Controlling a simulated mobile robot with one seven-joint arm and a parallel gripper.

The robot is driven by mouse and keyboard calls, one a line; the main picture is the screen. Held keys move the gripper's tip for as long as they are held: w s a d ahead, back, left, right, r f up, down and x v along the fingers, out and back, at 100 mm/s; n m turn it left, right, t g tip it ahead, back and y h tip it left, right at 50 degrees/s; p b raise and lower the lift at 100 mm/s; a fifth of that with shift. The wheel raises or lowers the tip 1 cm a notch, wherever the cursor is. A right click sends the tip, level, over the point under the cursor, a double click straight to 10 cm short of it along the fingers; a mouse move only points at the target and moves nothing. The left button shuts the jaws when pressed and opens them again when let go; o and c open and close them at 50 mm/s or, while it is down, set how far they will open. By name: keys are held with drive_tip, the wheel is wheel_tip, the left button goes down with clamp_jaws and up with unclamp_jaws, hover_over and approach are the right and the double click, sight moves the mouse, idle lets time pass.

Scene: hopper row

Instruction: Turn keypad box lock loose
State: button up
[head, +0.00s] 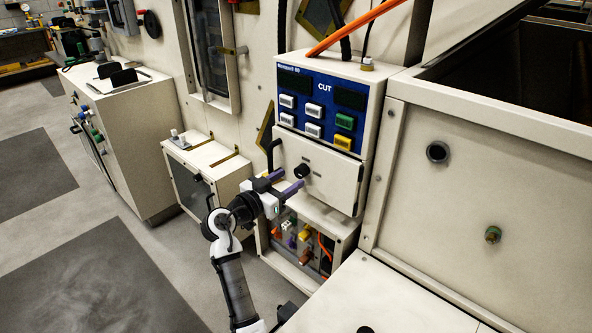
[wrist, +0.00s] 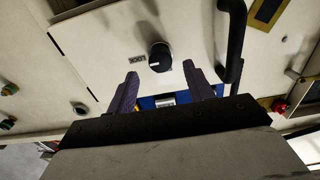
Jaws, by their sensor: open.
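The keypad box (head: 330,172) is cream, with a blue button panel (head: 319,105) marked CUT above a plain front. A round black lock knob (head: 302,170) with a pale pointer line sits on that front; it also shows in the wrist view (wrist: 160,56), beside an upside-down LOCK label (wrist: 137,62). My gripper (head: 293,178) is open, with its two purple fingers pointing at the front near the knob. In the wrist view, the fingertips (wrist: 160,71) stand apart on either side below the knob. Nothing is between them, and I cannot tell how far off the front they are.
Below the keypad box is an open compartment (head: 297,242) with coloured connectors. A black handle or hose (head: 272,155) runs along the box's left side, also in the wrist view (wrist: 233,40). A small cabinet (head: 205,170) stands left; a large cream hopper (head: 480,190) stands right.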

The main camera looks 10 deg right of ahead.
sight(298, 173)
drive_tip(key=shift+p+x, duration=0.35)
drive_tip(key=shift+x, duration=1.75)
drive_tip(key=shift+c, duration=0.3)
drive_tip(key=c, duration=0.9)
